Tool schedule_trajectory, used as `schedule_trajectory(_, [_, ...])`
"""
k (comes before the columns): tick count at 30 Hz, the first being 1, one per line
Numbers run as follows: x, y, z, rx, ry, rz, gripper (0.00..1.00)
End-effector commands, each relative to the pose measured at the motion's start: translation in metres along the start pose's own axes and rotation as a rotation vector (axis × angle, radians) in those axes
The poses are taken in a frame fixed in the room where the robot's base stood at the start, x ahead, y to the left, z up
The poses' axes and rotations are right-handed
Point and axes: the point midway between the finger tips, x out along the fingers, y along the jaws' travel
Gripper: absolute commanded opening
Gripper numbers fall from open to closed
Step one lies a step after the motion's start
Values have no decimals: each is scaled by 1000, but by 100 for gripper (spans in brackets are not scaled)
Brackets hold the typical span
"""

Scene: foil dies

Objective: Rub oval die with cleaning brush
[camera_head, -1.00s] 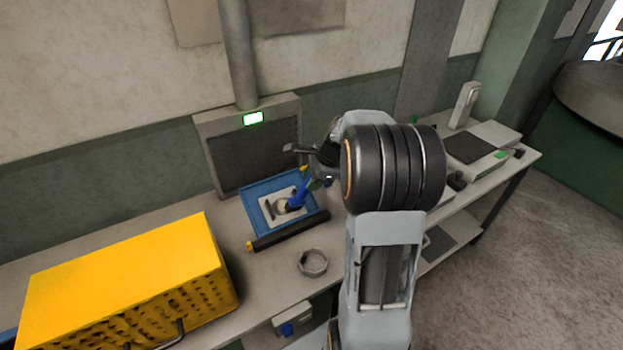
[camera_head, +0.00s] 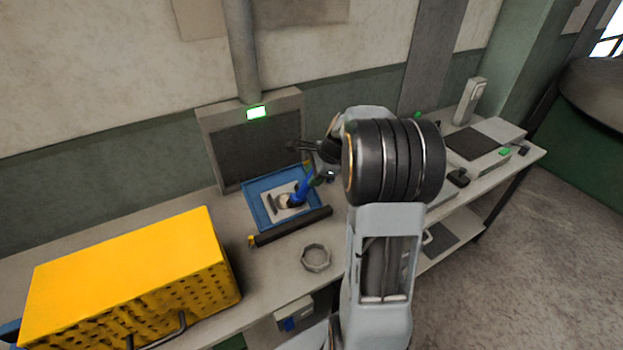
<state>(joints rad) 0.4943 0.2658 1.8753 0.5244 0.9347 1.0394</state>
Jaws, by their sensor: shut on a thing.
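The cleaning brush (camera_head: 301,191) has a blue handle and dark bristles. It is tilted, its head down over the pale plate (camera_head: 278,211) in the blue tray (camera_head: 255,205). A greyish oval shape on this plate, beside the brush head, looks like the oval die (camera_head: 281,202). Whether the bristles touch it is too small to tell. My gripper (camera_head: 318,174) is shut on the upper part of the brush, above the tray's right side. My arm's wrist hides part of the grip.
A black roller (camera_head: 290,227) lies along the tray's front edge. A grey ring (camera_head: 316,257) stands on the bench in front. A yellow perforated box (camera_head: 130,275) fills the left.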

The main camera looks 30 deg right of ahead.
Motion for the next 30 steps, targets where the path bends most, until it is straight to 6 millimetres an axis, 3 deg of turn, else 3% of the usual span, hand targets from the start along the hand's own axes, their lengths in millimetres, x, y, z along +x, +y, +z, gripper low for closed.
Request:
schedule_trajectory(13, [43,-12,-10,0,0,0,7])
schedule_trajectory(30, [53,-15,-12,0,0,0,7])
